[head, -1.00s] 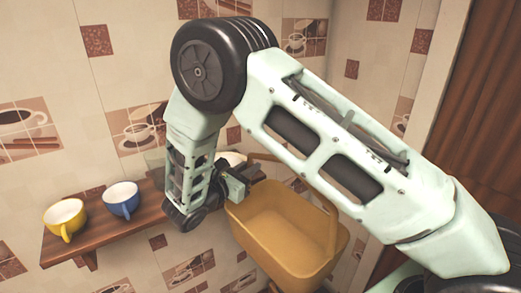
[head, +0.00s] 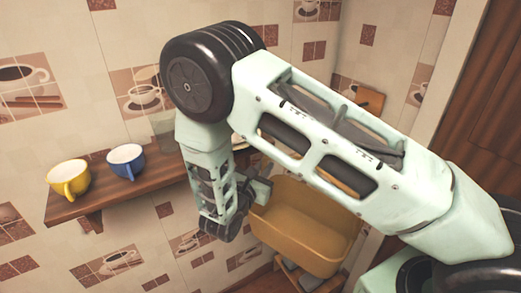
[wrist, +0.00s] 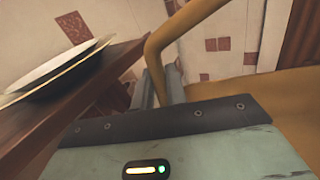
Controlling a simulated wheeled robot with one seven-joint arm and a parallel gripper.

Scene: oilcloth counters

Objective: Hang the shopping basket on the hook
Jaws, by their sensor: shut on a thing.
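The shopping basket (head: 300,222) is a mustard-yellow tub with a band handle. It hangs in the air to the right of the shelf in the head view. My gripper (head: 262,188) is at the basket's upper left. In the wrist view, the handle (wrist: 166,42) runs down to my fingers (wrist: 160,84), which are shut on it, and the basket's body (wrist: 268,92) fills the right side. A small wooden piece (head: 371,98) on the far wall is partly hidden behind my arm. I cannot tell whether it bears the hook.
A brown wall shelf (head: 105,200) holds a yellow cup (head: 68,178) and a blue cup (head: 126,160). A plate (wrist: 55,66) on the shelf lies close to my gripper in the wrist view. Below the basket are wooden objects (head: 300,277), partly hidden. Dark wood panelling (head: 490,110) stands at right.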

